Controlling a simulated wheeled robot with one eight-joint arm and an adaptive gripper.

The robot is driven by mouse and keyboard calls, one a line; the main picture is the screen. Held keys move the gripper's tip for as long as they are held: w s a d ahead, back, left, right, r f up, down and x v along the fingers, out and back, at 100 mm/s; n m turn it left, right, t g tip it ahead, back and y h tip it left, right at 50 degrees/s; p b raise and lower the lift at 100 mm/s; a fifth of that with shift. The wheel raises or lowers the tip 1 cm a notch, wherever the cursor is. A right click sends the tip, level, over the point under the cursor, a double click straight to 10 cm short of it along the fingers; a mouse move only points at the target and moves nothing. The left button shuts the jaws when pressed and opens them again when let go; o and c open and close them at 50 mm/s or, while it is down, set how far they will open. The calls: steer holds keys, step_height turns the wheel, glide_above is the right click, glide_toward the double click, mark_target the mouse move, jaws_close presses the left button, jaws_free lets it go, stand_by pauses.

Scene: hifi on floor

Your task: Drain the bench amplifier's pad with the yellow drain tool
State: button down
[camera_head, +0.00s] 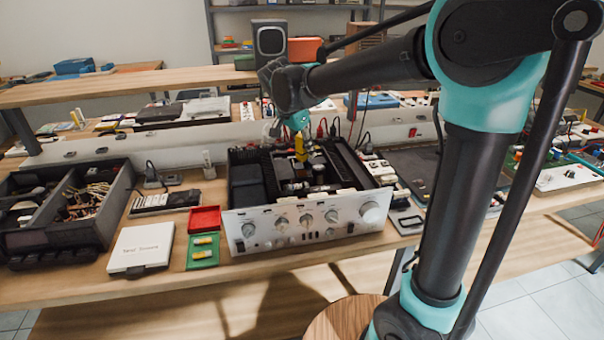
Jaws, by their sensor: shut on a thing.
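The bench amplifier (305,222) stands on the bench with its top off, its silver front panel with knobs facing me. My gripper (299,135) is above the open amplifier, pointing down. It is shut on the yellow drain tool (300,148), which hangs upright with its lower end in or just over the amplifier's inside. The pad is too small to make out, and I cannot tell whether the tool's tip touches anything.
A wooden shelf (130,88) runs behind. Small parts lie close on the amplifier's right.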

steer(key=shift+r, duration=1.85)
